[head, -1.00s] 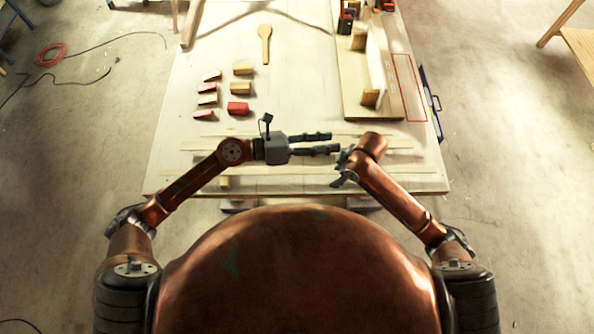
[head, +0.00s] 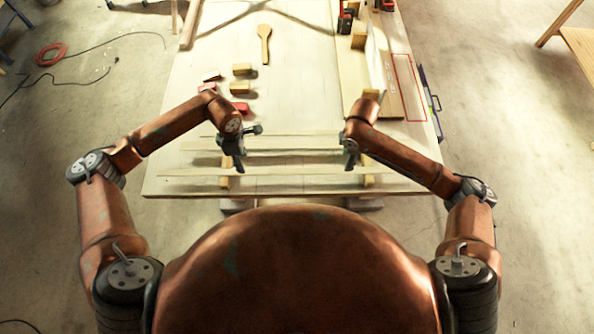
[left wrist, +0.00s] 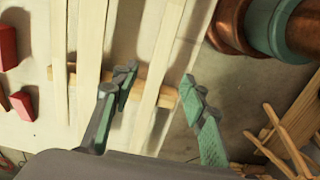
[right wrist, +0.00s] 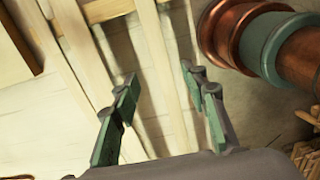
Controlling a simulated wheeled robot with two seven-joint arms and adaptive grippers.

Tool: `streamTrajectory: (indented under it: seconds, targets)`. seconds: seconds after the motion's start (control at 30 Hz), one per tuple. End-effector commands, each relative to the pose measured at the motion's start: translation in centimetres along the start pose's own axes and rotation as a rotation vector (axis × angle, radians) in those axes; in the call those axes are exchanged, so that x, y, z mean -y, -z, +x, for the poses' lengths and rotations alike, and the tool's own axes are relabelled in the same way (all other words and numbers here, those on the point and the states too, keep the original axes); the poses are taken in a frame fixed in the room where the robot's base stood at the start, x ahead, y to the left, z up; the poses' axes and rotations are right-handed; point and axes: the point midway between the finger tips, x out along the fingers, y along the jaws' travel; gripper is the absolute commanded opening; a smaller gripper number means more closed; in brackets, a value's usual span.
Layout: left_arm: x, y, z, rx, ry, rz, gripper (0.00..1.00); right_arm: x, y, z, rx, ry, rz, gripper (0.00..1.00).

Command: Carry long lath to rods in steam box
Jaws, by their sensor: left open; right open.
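Several pale laths lie side by side across two small wooden supports near the table's front edge. The front lath (head: 300,170) is one of the longest; I cannot tell surely which is the task's long lath. My left gripper (head: 232,152) is open above the laths' left part. In the left wrist view one lath (left wrist: 166,45) runs between the open fingers (left wrist: 158,85). My right gripper (head: 350,152) is open above their right part. In the right wrist view a lath (right wrist: 157,50) also runs between its fingers (right wrist: 160,76). I cannot make out a steam box with rods.
The left support (head: 225,183) shows under the laths. A wooden board with a fixture (head: 355,80) stands at the right, beside a red outlined rectangle (head: 404,85). The table's middle is clear.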

Motion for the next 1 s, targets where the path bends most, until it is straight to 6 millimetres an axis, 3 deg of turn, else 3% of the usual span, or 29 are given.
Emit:
streamTrajectory:
  seconds: [0.5,0.93,1.0]
  targets:
    - [0.1,-0.1,6.7,0.002,0.001,-0.001,0.41,0.1,0.0,6.7,0.000,0.003,0.001,0.41]
    - [0.1,-0.1,7.5,0.002,0.001,0.000,0.41,0.0,0.0,7.5,0.000,0.000,0.000,0.41]
    - [0.1,-0.1,7.5,0.002,0.000,0.000,0.36,0.1,0.0,7.5,0.000,0.000,0.000,0.36]
